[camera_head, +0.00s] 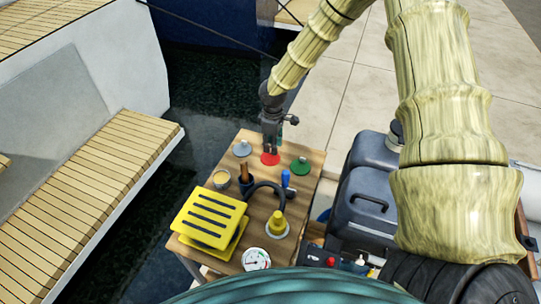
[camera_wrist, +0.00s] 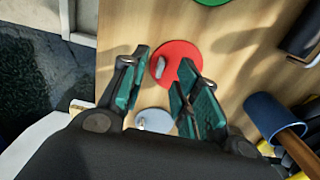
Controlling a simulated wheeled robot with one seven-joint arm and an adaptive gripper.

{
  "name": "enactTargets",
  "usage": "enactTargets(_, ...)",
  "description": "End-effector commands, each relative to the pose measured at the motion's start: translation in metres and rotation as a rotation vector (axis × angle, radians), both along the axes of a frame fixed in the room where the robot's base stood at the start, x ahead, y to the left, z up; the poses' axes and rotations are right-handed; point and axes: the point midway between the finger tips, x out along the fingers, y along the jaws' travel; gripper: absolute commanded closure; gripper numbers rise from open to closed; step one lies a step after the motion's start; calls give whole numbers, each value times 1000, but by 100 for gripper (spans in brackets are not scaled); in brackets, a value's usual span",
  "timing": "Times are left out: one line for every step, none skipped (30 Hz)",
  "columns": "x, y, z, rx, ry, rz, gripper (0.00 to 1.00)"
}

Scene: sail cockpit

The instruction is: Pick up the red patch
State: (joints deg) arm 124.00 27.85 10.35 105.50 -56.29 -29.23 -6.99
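The red patch (camera_head: 270,159) is a flat red disc lying on the wooden table near its far edge. In the wrist view the red patch (camera_wrist: 176,58) shows a small grey knob standing up from it. My gripper (camera_head: 270,148) is right above the patch in the head view. In the wrist view my gripper (camera_wrist: 160,80) is open, with its green-padded fingers apart. The knob appears near the gap between the fingertips, and nothing is held. I cannot tell the exact height of the fingertips above the disc.
A grey disc (camera_head: 242,149) and a green disc (camera_head: 300,166) lie on either side. A dark case (camera_head: 372,185) stands right.

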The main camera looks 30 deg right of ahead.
Motion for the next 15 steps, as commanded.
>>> enactTargets(-1, -1, -3, 1, 2, -1, 69)
enactTargets(0, 0, -6, 0, 1, 0, 69)
enactTargets(0, -1, -10, -1, 1, 1, 69)
enactTargets(0, -1, -13, 0, 0, 1, 69)
enactTargets(0, -1, -15, 1, 1, 0, 69)
enactTargets(0, -1, -18, 1, 1, -1, 69)
enactTargets(0, -1, -19, 0, 0, -1, 69)
enactTargets(0, -1, -21, 0, 0, -1, 69)
enactTargets(0, 0, -22, 0, 0, -1, 69)
enactTargets(0, 0, -23, 0, 0, 0, 69)
enactTargets(0, 0, -24, 0, 0, 0, 69)
enactTargets(0, 0, -24, 0, 0, 0, 69)
enactTargets(0, 0, -25, 0, 0, 0, 69)
enactTargets(0, 0, -25, 0, 0, 0, 69)
enactTargets(0, 0, -25, 0, 0, 0, 69)
